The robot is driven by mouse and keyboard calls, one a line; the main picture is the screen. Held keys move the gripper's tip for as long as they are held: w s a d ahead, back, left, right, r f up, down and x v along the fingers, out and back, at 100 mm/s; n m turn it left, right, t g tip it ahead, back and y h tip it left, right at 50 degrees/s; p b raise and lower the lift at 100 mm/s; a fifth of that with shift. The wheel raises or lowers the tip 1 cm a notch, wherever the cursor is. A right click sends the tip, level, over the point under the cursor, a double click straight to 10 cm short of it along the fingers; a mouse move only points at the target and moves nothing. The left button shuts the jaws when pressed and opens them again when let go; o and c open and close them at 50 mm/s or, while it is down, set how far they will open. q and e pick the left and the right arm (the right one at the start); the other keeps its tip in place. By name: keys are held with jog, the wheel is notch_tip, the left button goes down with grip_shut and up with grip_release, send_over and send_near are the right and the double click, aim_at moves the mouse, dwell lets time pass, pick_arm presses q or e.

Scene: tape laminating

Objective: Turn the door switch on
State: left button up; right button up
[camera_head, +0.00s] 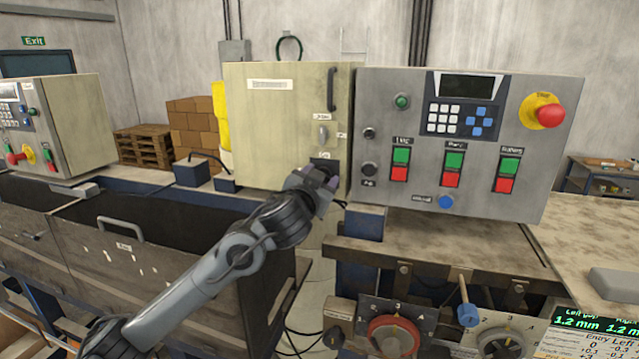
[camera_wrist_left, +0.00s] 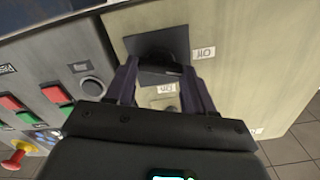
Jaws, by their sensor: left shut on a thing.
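The door switch (camera_head: 325,165) is a black rotary knob on a dark square plate, low on the right side of the cream cabinet (camera_head: 270,125). In the left wrist view the switch (camera_wrist_left: 156,42) shows upside down, with small white labels beside and beyond it. My left gripper (camera_head: 325,180) reaches up to it from the lower left and covers part of it. In the left wrist view the left gripper (camera_wrist_left: 160,72) has its two dark fingers on either side of the knob and is shut on it. My right gripper is not in view.
A grey control panel (camera_head: 400,85) with buttons and a red emergency stop (camera_head: 549,116) stands close right of the switch. A small grey lever (camera_head: 322,133) sits above the switch, and a dark handle (camera_head: 331,89) is higher on the cabinet. Dials line the lower right.

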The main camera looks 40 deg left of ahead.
pick_arm(q)
jog(key=shift+d+f+m+b, duration=0.1)
jog(key=shift+m+b, duration=0.75)
jog(key=shift+m, duration=2.5)
jog(key=shift+f+m+b, duration=0.1)
jog(key=shift+m+b, duration=0.7)
jog(key=shift+m, duration=2.55)
jog(key=o, duration=1)
jog(key=shift+o, duration=0.2)
